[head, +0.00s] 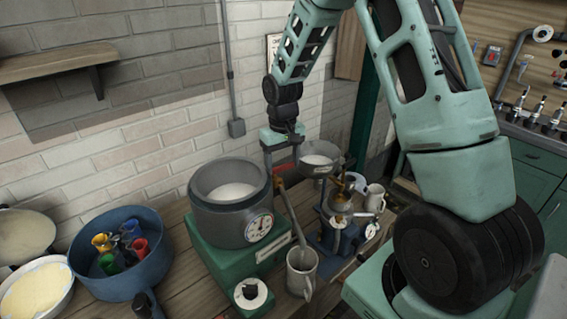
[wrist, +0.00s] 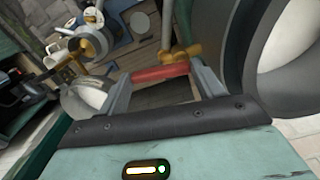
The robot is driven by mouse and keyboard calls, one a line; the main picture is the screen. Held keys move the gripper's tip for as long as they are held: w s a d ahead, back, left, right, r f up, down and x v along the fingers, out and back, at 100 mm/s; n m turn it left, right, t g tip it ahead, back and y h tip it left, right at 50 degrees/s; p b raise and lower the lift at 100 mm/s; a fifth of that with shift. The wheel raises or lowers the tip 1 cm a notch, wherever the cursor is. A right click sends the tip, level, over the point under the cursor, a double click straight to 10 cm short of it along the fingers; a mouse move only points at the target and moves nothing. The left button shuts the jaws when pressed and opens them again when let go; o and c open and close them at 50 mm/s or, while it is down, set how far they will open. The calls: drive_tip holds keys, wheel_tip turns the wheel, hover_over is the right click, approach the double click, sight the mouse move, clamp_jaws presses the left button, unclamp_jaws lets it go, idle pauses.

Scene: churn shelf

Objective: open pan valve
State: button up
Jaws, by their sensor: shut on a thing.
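The grey pan (head: 231,207) holds white liquid and stands on a green base with a round dial; its wall fills the right of the wrist view (wrist: 238,50). Beside its right wall is a brass valve (wrist: 186,52) with a red lever (wrist: 160,73). My gripper (head: 279,168) is at the pan's right side, with its fingers on both ends of the red lever, shut on it. The lever is mostly hidden in the head view. A grey spout (head: 295,222) slopes from the valve area toward a grey mug (head: 302,268). I cannot tell whether the valve is open.
A blue pot (head: 124,284) with coloured cups stands left of the pan. A small bowl of white liquid (head: 318,161) and a blue-and-brass device (head: 337,224) crowd the right side. A white brick wall (head: 140,135) is behind; a wooden shelf (head: 60,62) hangs at upper left.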

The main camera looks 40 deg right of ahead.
drive_tip(key=shift+w+n, duration=0.25)
drive_tip(key=shift+n, duration=0.55)
drive_tip(key=o, duration=1)
wheel_tip(320, 180, up, 18)
drive_tip(key=b, duration=0.4)
drive_tip(key=shift+f, duration=0.25)
